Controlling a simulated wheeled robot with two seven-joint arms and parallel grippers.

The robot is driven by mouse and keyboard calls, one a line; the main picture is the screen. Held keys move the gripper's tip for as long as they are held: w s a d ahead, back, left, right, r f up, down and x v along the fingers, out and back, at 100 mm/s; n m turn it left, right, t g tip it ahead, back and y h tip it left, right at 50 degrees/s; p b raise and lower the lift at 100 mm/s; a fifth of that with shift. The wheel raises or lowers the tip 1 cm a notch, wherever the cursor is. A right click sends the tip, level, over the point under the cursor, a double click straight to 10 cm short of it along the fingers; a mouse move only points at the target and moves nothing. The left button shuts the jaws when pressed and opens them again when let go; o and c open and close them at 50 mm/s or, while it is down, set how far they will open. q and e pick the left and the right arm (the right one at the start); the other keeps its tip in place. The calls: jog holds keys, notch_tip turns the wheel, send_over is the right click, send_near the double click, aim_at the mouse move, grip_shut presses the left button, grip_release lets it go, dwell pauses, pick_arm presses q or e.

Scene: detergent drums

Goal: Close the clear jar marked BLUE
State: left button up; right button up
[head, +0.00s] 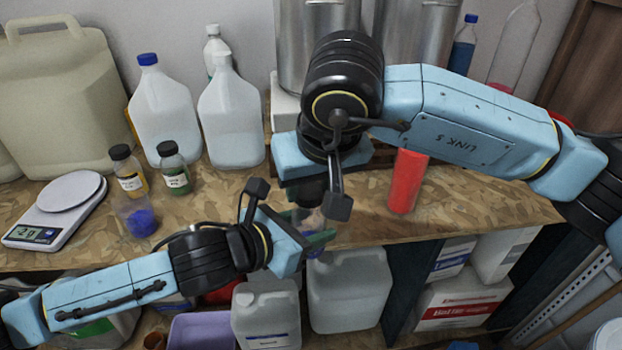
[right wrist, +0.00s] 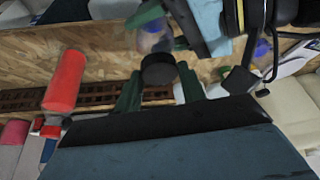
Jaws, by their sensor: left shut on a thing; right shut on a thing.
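A small clear jar (head: 308,222) with blue contents is held upright between the green fingers of my left gripper (head: 314,240), in front of the table edge. It also shows in the right wrist view (right wrist: 153,40). My right gripper (right wrist: 158,84) is shut on a black round lid (right wrist: 158,71). In the head view my right gripper (head: 306,207) points down just above the jar. The lid is at the jar's mouth; I cannot tell whether it is seated. The held jar's label is not readable. Another clear jar (head: 138,218) with blue contents stands on the table at left.
Two black-capped jars (head: 129,172) (head: 174,168) and a scale (head: 56,210) stand at left. White jugs (head: 232,120) stand behind. A red cylinder (head: 407,181) stands right of the grippers. Jugs (head: 347,288) and a purple bin (head: 200,331) sit below the table.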

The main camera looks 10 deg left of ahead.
jog(key=shift+f, duration=0.2)
jog(key=m, duration=0.2)
jog(key=m+h, duration=0.1)
jog(key=m, duration=0.1)
jog(key=m+h, duration=0.1)
jog(key=m, duration=0.1)
jog(key=shift+a+t, duration=0.3)
jog(key=shift+t, duration=0.1)
jog(key=m+h, duration=0.1)
jog(key=m, duration=0.2)
jog(key=m+h, duration=0.1)
jog(key=m, duration=0.2)
jog(key=shift+a+g+h, duration=0.2)
jog(key=shift+g+h, duration=0.1)
jog(key=m, duration=0.2)
jog(key=m+g+h, duration=0.1)
jog(key=m, duration=0.1)
jog(key=shift+w+a+m, duration=0.1)
jog(key=shift+w+m, duration=0.1)
jog(key=shift+m, duration=0.2)
jog(key=m+g, duration=0.1)
jog(key=m, duration=0.2)
jog(key=m+g+h, duration=0.1)
jog(key=m, duration=0.2)
jog(key=shift+w, duration=0.15)
jog(key=o, duration=0.9)
